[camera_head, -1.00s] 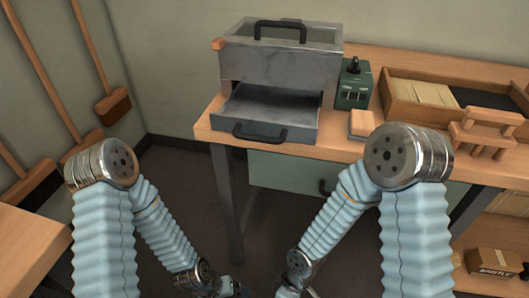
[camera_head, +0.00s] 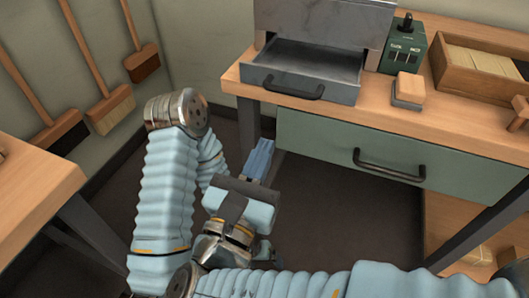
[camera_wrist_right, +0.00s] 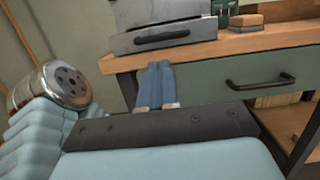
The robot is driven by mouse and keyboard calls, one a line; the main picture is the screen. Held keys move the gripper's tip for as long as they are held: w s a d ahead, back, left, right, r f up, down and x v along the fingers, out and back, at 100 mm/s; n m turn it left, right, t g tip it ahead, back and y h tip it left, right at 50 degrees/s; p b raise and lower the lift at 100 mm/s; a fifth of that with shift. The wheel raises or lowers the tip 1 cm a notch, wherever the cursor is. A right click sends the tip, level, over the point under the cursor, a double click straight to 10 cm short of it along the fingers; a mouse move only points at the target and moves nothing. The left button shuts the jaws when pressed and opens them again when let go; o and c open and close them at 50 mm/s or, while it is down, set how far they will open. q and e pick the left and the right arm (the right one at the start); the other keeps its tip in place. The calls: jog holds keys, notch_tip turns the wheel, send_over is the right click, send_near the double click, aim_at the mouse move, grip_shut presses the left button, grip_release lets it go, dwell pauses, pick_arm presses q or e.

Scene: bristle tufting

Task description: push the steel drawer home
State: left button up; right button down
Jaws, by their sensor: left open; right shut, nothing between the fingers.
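The steel drawer (camera_head: 335,94) stands pulled out of the grey steel box (camera_head: 325,24) on the wooden bench, with its inside showing. Its dark handle (camera_head: 292,88) faces me. The drawer front also shows in the right wrist view (camera_wrist_right: 203,32). My right gripper (camera_head: 261,152) is shut and empty, in front of the bench, below and left of the drawer front in the picture and apart from it. Its blue fingers (camera_wrist_right: 157,72) point toward the bench under the drawer in the wrist view. My left forearm runs down behind the right hand; the left gripper is hidden.
A green control box (camera_head: 402,48) and a brush block (camera_head: 408,90) stand right of the drawer. A wooden tray (camera_head: 455,83) lies further right. A green bench drawer (camera_head: 330,146) is below. Another table (camera_head: 30,200) is at left; brooms hang on the wall.

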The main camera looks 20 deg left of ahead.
send_near(295, 86)
jog(key=shift+w+r+p, duration=0.4)
jog(key=shift+w+r, duration=0.6)
jog(key=shift+w, duration=0.3)
jog(key=w, duration=0.8)
jog(key=shift+d, duration=0.1)
jog(key=shift+s, duration=0.1)
